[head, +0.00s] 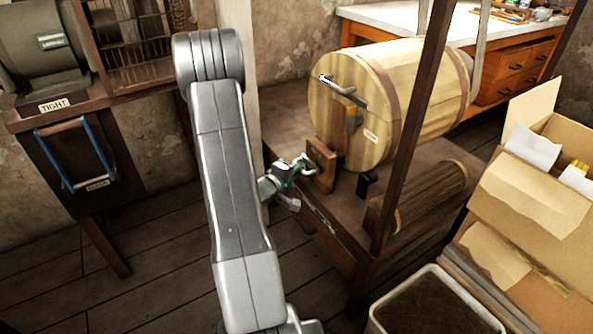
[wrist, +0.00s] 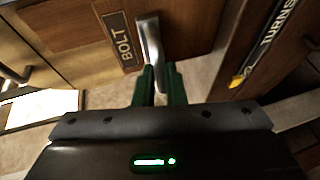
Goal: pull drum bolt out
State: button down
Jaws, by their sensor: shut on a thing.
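The drum (head: 375,100) is a wooden barrel lying on its side on a low wooden stand, with a metal crank handle on its front face. A small wooden block (head: 321,163) stands at the drum's lower front. In the wrist view a plate labelled BOLT (wrist: 122,41) is fixed on wood, and the metal bolt handle (wrist: 150,42) stands beside it. My gripper (wrist: 158,85) has its green fingers shut on the near end of the bolt handle. In the head view my gripper (head: 298,168) is at the block, partly hidden by its own wrist.
A cardboard box (head: 530,200) and a bin of dark material (head: 435,305) stand at the right. A dark upright post (head: 412,120) rises before the drum. A cabinet labelled TIGHT (head: 54,105) stands left. Floor at lower left is clear.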

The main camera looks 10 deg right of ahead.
jog(key=a+p, duration=0.1)
jog(key=a, duration=0.1)
jog(key=s+a, duration=0.1)
jog(key=shift+s+a+p, duration=0.2)
jog(key=shift+a+p, duration=0.2)
jog(key=c, duration=1.8)
grip_release()
jog(key=o, duration=0.3)
jog(key=shift+a, duration=0.2)
jog(key=shift+s, duration=0.1)
jog(key=p+v, duration=0.4)
jog(key=v, duration=0.9)
jog(key=shift+s+a, duration=0.2)
jog(key=shift+a, duration=0.1)
